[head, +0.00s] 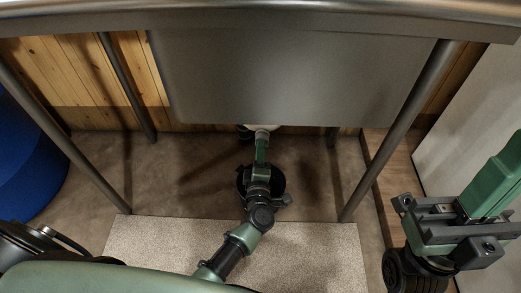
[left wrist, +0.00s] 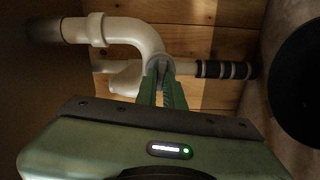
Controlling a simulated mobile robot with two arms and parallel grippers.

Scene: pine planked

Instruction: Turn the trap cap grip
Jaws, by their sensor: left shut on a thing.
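The trap is a white plastic pipe (left wrist: 140,35) with a bend, under the sink, in the left wrist view. Its grey cap grip (left wrist: 159,58) sits at the low end of the bend. My left gripper (left wrist: 161,72) has its green fingers shut on the cap grip, hiding part of it. In the head view my left gripper (head: 262,142) reaches under the sink basin, and only a small pale bit of the trap (head: 263,127) shows above it. My right gripper (head: 495,180) is at the far right, away from the sink, its jaw gap unclear.
The steel sink basin (head: 300,75) hangs close above my left gripper. Metal legs (head: 385,140) stand on both sides. A pale mat (head: 310,245) lies on the floor in front. A blue round container (head: 30,150) stands at left. Plank wall (left wrist: 200,45) is behind the pipe.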

